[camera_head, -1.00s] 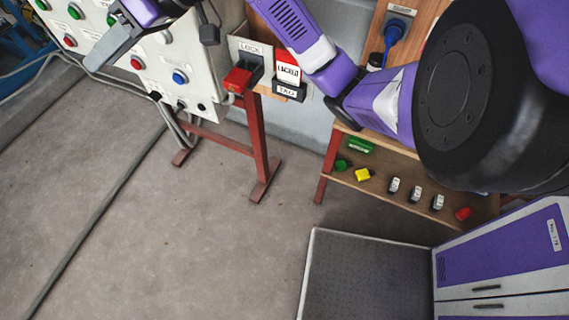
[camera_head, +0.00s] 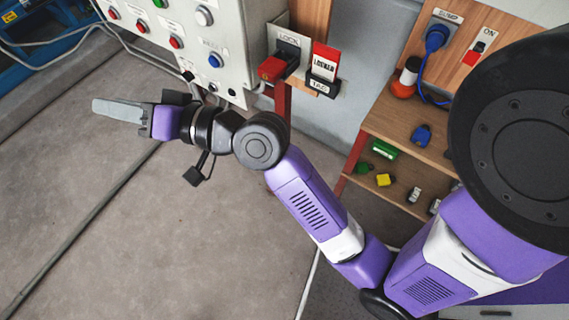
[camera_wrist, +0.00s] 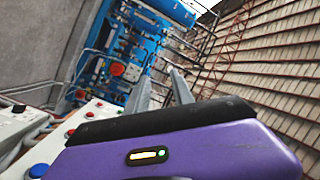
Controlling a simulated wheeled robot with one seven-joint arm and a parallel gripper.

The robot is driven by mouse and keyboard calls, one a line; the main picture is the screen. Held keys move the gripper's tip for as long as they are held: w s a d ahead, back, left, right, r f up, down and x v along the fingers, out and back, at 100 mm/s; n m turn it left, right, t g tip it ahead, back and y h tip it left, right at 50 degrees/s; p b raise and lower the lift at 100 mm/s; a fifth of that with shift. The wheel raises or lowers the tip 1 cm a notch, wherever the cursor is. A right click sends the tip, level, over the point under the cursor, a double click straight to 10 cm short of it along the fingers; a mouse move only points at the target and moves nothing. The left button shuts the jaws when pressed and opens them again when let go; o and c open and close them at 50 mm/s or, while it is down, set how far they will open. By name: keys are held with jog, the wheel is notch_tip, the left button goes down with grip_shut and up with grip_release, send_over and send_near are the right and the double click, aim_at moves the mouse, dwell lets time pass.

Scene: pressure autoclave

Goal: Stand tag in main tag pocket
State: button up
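A red-and-white tag marked "LOCKED" (camera_head: 325,62) stands upright, slightly tilted in the picture, in the black pocket labelled TAG (camera_head: 322,87) in the head view. Its lower edge is hidden by the pocket. My gripper (camera_head: 122,110) is well to the left of the tag, in front of and below the control panel, and touches neither tag nor pocket. In the wrist view my gripper (camera_wrist: 162,88) shows two grey fingers apart with nothing between them. The tag and pocket do not show in the wrist view.
The panel (camera_head: 228,40) with coloured buttons is close above my arm. A wooden shelf (camera_head: 405,130) with small coloured items stands right. Open floor (camera_head: 130,230) lies below my gripper.

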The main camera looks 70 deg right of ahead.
jog(key=s+a+f+g+h, duration=0.2)
jog(key=s+a+f+h, duration=0.1)
jog(key=s+f, duration=1.15)
jog(key=s+r+n+g+y, duration=0.1)
jog(key=s+n, duration=0.7)
jog(key=s, duration=1)
jog(key=shift+d+r+n, duration=0.2)
jog(key=shift+d+n, duration=0.1)
jog(key=shift+d, duration=0.05)
jog(key=shift+s+a, duration=0.1)
jog(key=shift+s, duration=0.05)
